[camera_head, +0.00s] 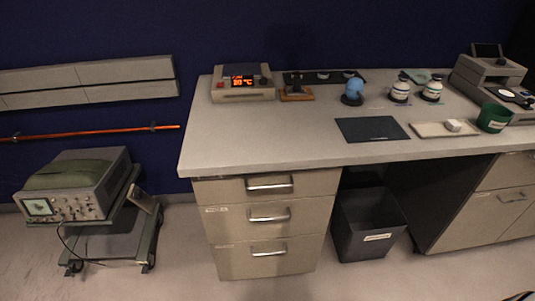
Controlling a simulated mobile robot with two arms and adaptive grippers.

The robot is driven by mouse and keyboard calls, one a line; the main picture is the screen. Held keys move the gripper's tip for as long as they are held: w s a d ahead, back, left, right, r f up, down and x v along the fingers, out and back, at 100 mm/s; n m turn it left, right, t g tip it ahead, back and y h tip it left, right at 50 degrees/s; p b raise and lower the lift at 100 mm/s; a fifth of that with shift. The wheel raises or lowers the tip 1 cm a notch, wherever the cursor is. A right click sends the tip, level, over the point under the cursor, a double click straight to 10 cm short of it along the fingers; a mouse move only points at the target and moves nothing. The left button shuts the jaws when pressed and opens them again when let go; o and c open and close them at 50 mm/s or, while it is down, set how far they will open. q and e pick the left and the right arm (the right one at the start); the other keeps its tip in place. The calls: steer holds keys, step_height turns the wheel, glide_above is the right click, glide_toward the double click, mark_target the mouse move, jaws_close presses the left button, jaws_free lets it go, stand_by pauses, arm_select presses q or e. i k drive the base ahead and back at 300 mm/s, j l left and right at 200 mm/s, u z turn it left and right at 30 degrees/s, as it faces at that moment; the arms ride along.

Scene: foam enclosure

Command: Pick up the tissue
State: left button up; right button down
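A small white lump (453,125), possibly the tissue, lies on a flat pale tray (428,130) near the front edge of the bench, right of the centre. It is too small to tell for sure. A flat pale green piece (415,75) lies at the back of the bench behind two bottles; I cannot tell whether it is cloth.
The bench (260,142) also holds a dark mat (372,129), a green cup (494,117), white bottles (399,91) and a device with a lit display (243,84). A dark bin (368,226) stands below. A wheeled cart (112,233) with an oscilloscope is at left.

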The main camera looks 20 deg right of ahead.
mark_target(453, 125)
steer(key=z, duration=1.85)
